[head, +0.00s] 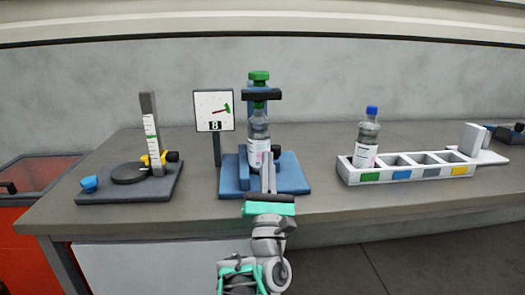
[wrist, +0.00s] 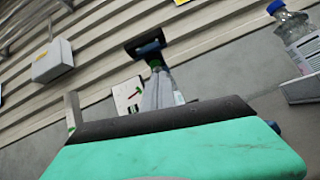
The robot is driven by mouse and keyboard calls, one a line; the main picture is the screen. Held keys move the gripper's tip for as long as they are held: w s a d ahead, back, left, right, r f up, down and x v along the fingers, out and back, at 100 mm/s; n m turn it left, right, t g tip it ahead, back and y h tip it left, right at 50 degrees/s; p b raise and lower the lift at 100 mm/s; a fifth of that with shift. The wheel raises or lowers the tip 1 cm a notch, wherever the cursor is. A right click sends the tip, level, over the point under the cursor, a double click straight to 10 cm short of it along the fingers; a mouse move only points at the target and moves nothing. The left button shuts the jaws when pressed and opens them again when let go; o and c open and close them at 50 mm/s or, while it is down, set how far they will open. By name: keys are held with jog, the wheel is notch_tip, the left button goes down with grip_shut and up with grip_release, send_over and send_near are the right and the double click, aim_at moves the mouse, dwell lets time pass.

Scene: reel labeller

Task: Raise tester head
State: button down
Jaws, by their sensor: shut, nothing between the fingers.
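The tester is a blue stand with a blue base (head: 296,184), a column and a black crossbar head (head: 262,95), with a green knob (head: 259,76) on top. A clear bottle (head: 258,128) with a white label stands upright under the head. A green part, perhaps its cap, shows just below the crossbar. My gripper (head: 267,160) is shut and empty, in front of the bottle's lower part and below the head; it hides part of the bottle and base. In the wrist view, the black head (wrist: 146,48) shows beyond my closed fingers (wrist: 158,92). Whether the fingers touch the bottle cannot be told.
A dial sign (head: 213,110) stands left of the tester. Further left is a scaled gauge stand (head: 150,130) with a blue knob. At right, a white rack (head: 408,178) holds a blue-capped bottle (head: 368,135). Bare bench (head: 205,165) lies between the stands.

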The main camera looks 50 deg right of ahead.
jog(key=w+d+r+n+t+p, duration=0.1)
jog(key=w+d+r+n+p, duration=0.1)
jog(key=r+p, duration=0.2)
jog(key=w+d+r+n+t+p, duration=0.1)
jog(key=w+d+r+n+p, duration=0.1)
jog(key=r+p, duration=0.3)
jog(key=shift+w+r+y, duration=0.15)
jog(key=shift+r+y, duration=0.25)
jog(key=shift+r, duration=0.3)
jog(key=shift+r, duration=0.1)
